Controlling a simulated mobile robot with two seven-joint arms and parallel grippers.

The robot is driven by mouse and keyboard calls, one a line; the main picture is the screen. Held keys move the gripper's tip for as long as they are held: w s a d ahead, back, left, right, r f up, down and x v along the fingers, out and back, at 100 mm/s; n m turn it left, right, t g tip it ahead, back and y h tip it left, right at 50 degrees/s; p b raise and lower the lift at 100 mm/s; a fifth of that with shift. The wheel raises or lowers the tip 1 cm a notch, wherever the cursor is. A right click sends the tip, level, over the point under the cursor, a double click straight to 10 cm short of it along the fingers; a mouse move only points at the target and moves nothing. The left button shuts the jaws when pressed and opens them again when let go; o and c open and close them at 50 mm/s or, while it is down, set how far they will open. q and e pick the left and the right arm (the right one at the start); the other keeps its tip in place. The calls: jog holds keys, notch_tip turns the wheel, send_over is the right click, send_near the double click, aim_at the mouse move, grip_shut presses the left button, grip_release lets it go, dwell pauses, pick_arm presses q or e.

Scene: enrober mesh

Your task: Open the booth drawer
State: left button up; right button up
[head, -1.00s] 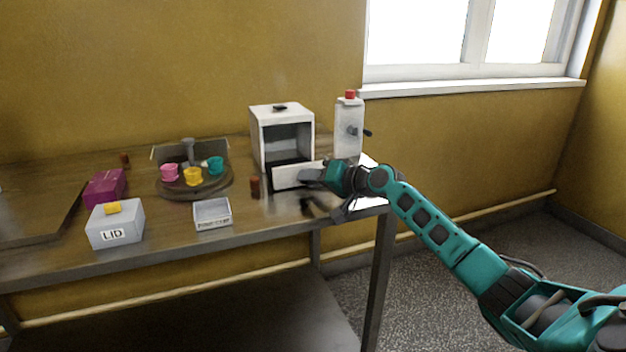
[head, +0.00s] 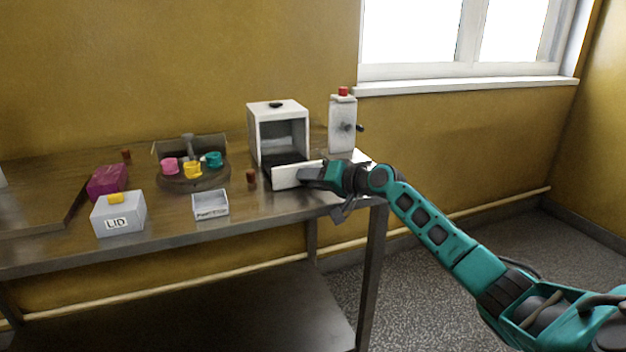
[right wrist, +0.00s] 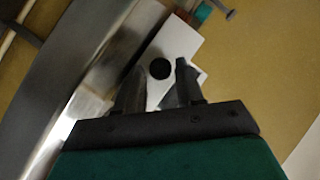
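The white booth (head: 252,140) stands at the back right of the table, open at the front. Its white drawer front (head: 286,178) is out from the booth, with a dark gap (head: 283,161) behind it. My right gripper (head: 306,175) is at the right part of the drawer front and covers it there; any handle is hidden. In the right wrist view my right gripper's fingers (right wrist: 159,80) are apart, with a white surface (right wrist: 172,40) bearing a round black spot (right wrist: 160,68) beyond and between them. I cannot tell whether they touch it. My left gripper is not in view.
A white dispenser (head: 342,132) with a red top stands right of the booth. A turntable (head: 200,185) with coloured cups, a white tray (head: 211,206), a LID box (head: 118,220) and a small brown cylinder (head: 251,176) are to the left.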

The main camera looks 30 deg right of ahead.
pick_arm(q)
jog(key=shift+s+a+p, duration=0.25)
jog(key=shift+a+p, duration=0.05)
jog(key=shift+p, duration=0.2)
pick_arm(e)
jog(key=v, duration=1.3)
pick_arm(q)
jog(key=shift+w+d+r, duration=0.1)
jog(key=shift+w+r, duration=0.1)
